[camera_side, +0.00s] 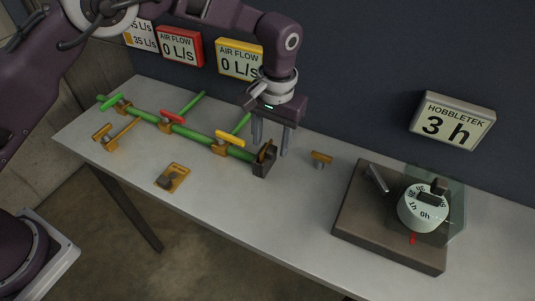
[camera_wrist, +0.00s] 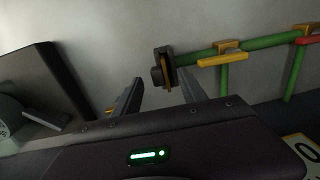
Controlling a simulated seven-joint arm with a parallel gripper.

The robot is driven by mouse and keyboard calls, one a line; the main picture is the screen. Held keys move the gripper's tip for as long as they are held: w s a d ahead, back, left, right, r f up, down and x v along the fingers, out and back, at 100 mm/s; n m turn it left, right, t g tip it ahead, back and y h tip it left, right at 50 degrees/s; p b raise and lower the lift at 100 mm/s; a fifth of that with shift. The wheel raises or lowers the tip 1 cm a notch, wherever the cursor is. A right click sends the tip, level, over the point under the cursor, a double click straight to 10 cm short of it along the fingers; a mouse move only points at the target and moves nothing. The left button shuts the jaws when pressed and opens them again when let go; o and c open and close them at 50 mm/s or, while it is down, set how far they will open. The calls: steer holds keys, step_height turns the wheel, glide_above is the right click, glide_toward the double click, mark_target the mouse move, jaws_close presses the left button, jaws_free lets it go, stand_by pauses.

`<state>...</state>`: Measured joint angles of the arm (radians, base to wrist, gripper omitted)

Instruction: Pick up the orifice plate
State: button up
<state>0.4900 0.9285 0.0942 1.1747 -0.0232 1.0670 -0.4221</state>
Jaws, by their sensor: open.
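A thin orange-brown plate (camera_side: 266,151) stands upright in a dark holder (camera_side: 262,168) at the right end of the green pipe (camera_side: 190,133). It looks like the orifice plate. The wrist view shows this plate (camera_wrist: 167,72) edge-on beside the dark holder (camera_wrist: 158,76). My gripper (camera_side: 271,149) points down at the pipe's right end, fingers apart and empty. In the wrist view my gripper (camera_wrist: 160,92) has the plate and holder ahead, between the lines of its fingers. I cannot tell the exact gap between fingertips and plate.
A flat tan piece (camera_side: 172,178) lies on the table (camera_side: 225,195) in front of the pipe. A small orange-topped piece (camera_side: 320,157) stands right of the holder. Valve handles and branches line the pipe. Signs hang behind.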

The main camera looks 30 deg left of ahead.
mark_target(271, 149)
step_height(271, 149, down, 2)
jaws_close()
steer(key=shift+r, duration=0.1)
step_height(271, 149, up, 17)
steer(key=shift+r, duration=0.2)
stand_by(1.4)
